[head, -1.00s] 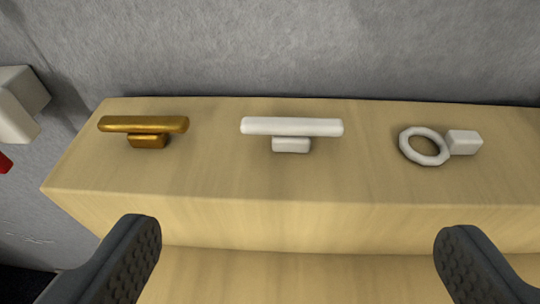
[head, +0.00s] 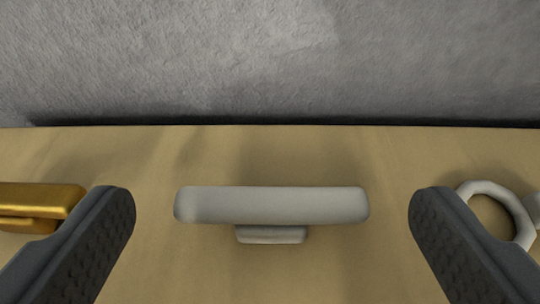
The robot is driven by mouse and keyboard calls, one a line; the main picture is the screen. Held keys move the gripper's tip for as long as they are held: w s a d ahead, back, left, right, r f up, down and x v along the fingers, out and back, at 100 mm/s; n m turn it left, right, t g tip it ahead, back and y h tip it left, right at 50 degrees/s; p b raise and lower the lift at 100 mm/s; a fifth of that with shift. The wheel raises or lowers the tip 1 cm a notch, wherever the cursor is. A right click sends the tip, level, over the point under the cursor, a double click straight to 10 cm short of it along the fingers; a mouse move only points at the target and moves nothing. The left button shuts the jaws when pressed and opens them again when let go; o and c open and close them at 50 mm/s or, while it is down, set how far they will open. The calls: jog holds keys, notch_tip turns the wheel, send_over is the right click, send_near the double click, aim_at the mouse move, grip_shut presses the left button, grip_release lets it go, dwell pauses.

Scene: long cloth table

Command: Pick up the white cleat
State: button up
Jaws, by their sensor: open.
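The white cleat (head: 271,205) sits in the middle of the head view, a wide rounded bar with a small block (head: 271,235) below it in the picture. It looks grey in shadow. My gripper (head: 272,210) is open, with one dark ridged finger to the left of the cleat and one to the right. Both fingers are apart from the bar, with a gap at each end. Nothing is between the fingers except the cleat. How far the fingertips are above or in front of it is hard to tell.
A gold cleat (head: 42,197) is at the left, partly hidden by my left finger. A white ring (head: 497,190) with a block is at the right, partly behind my right finger.

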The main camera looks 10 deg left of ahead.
aim_at(272, 210)
jog(key=shift+x, duration=1.15)
jog(key=shift+w+a+f, duration=0.1)
jog(key=shift+w+f, duration=0.05)
jog(key=shift+w, duration=0.25)
jog(key=c, duration=1.1)
jog(key=shift+o, duration=0.2)
